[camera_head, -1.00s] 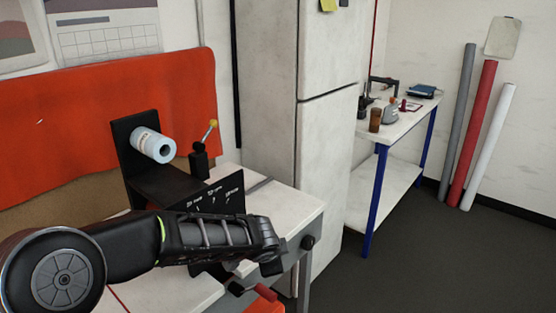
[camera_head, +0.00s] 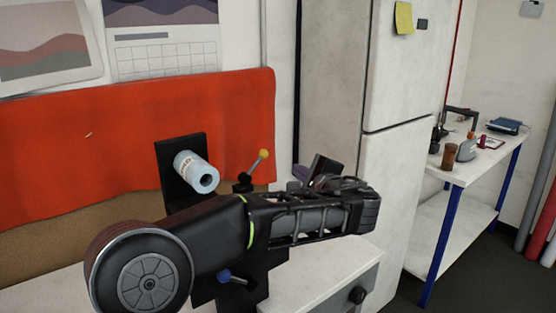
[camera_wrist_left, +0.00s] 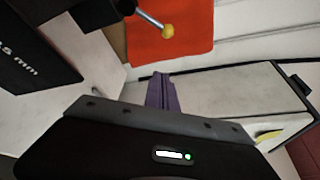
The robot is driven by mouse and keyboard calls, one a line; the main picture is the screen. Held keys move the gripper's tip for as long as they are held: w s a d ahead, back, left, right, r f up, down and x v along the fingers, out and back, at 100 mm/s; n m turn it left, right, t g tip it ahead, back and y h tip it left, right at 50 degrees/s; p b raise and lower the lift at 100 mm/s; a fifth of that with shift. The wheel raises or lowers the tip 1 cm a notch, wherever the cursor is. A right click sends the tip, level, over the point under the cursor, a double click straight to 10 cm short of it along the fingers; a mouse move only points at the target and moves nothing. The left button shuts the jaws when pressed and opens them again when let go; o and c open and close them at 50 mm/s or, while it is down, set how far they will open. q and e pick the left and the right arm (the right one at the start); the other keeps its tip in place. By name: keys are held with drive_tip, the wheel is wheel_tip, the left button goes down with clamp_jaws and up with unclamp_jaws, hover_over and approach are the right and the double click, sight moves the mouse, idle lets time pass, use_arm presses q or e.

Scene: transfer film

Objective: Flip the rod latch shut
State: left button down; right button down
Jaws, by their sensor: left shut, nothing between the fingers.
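My left arm hides much of the black stand and the bench below the latch. My right gripper is out of view.
A light blue film roll (camera_head: 197,172) sits on a black upright plate (camera_head: 172,160) left of the latch. An orange cloth (camera_head: 110,135) hangs behind. A fridge (camera_head: 400,170) stands right of the bench (camera_head: 320,290), with a side table (camera_head: 480,165) beyond.

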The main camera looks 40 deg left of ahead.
sight(256, 165)
use_arm(q)
drive_tip(key=w+a+p, duration=0.2)
drive_tip(key=a+p, duration=0.3)
drive_tip(key=a, duration=0.4)
drive_tip(key=shift+w, duration=0.15)
drive_tip(key=shift+a+r, duration=0.1)
idle(0.3)
